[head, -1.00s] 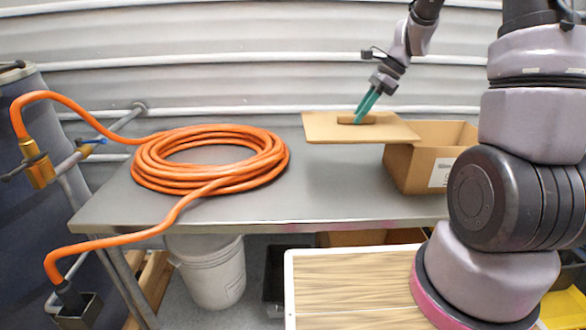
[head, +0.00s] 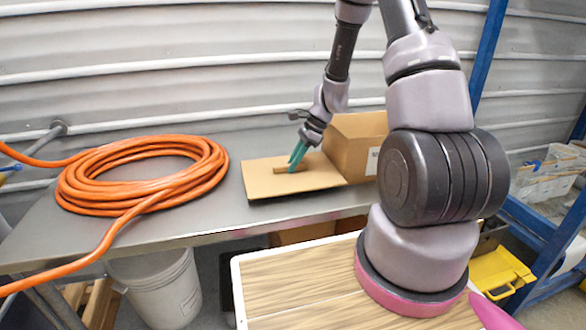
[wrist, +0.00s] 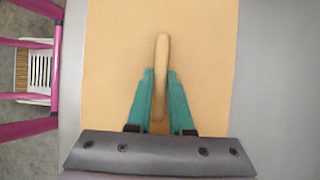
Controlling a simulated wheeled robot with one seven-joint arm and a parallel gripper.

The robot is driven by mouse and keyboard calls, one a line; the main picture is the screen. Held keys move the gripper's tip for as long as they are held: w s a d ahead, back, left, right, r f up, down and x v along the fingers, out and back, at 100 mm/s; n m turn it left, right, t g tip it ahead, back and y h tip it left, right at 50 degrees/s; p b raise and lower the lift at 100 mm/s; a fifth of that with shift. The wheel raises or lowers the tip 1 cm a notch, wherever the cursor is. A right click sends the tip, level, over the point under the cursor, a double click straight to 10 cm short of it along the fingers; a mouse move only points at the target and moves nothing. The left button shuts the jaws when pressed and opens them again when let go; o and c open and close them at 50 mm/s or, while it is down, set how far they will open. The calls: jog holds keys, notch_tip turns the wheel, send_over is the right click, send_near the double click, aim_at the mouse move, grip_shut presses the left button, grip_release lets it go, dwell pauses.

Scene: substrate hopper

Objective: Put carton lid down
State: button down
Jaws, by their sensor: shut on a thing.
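The carton lid (head: 265,179) is a flat tan board with a raised bar handle (wrist: 162,58) in its middle. It lies flat on or just above the grey table, left of the open-looking carton (head: 352,148); I cannot tell whether it touches the tabletop. My gripper (head: 295,163) has teal fingers shut on the lid's handle. The wrist view also shows the fingers on either side of the handle and the lid filling the middle. The carton is partly hidden behind my arm.
A coiled orange hose (head: 145,172) lies on the grey table (head: 200,218) left of the lid, with a bare strip between them. A white bucket (head: 155,285) stands under the table. A blue rack (head: 545,235) and a yellow bin (head: 502,272) are at the right.

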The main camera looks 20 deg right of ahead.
jog(key=shift+f, duration=0.9)
jog(key=c, duration=0.8)
grip_release()
jog(key=shift+f, duration=0.15)
jog(key=s+d+r+n+t+h, duration=0.1)
jog(key=d+r+n, duration=0.1)
jog(key=r, duration=0.8)
jog(key=s+d+r+n, duration=0.1)
jog(key=s+d+r, duration=0.15)
jog(key=r, duration=0.75)
jog(key=s+r+n+t+h, duration=0.1)
jog(key=s+r+n+t, duration=0.1)
jog(key=s+r, duration=0.4)
jog(key=s+r+n+t+h, duration=0.1)
jog(key=s+r+n+t, duration=0.1)
jog(key=s+r+n, duration=0.3)
jog(key=s+a+r+n+t+h, duration=0.1)
jog(key=s+r+n+t, duration=0.1)
jog(key=s+r+n, duration=0.2)
jog(key=shift+s+a+v, duration=0.1)
jog(key=shift+a+v, duration=0.05)
jog(key=shift+v, duration=0.8)
jog(key=shift+s+a+v, duration=0.15)
jog(key=shift+v, duration=0.85)
